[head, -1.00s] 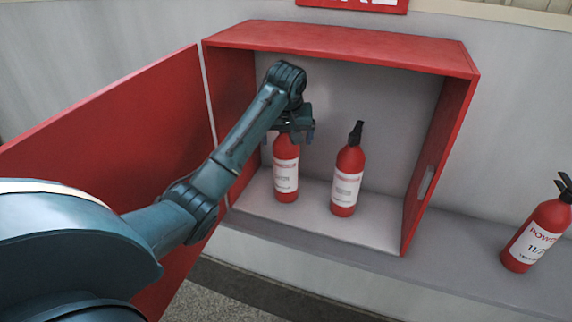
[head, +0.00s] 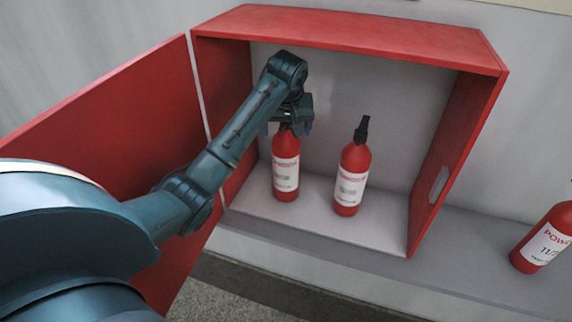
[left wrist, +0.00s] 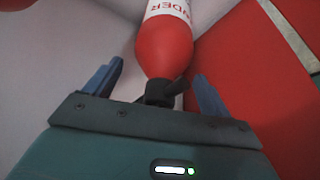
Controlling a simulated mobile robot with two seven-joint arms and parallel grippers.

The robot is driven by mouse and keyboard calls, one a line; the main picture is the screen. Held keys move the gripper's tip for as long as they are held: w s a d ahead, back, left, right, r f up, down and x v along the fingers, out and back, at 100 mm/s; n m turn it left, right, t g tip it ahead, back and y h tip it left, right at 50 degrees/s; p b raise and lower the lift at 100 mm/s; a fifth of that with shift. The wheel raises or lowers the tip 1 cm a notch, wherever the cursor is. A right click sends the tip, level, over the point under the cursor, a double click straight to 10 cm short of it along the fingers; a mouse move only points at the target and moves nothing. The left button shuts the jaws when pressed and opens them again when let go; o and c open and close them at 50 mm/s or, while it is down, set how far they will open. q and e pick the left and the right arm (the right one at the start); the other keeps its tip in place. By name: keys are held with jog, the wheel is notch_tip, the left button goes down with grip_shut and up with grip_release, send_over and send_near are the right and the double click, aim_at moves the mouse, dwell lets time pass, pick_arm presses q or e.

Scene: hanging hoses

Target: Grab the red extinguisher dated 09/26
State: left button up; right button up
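Two red extinguishers stand upright inside an open red cabinet (head: 340,40). The left extinguisher (head: 285,178) is under my left gripper (head: 288,128), which hides its black top in the head view. The other extinguisher (head: 351,180) stands to its right, its black handle clear. Their label dates are too small to read. In the left wrist view the left gripper (left wrist: 158,88) is open, its blue fingers on either side of the black valve of the left extinguisher (left wrist: 164,50), with gaps visible. My right gripper is not in view.
A third red extinguisher (head: 546,240), its label starting "11/2", stands outside the cabinet on the grey ledge (head: 470,262) and is cut by the picture edge. The cabinet's red door (head: 110,130) is swung open to the left, behind my left arm.

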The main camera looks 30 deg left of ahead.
pick_arm(q)
grip_shut()
jog(key=shift+w+a+r, duration=0.15)
dwell(0.7)
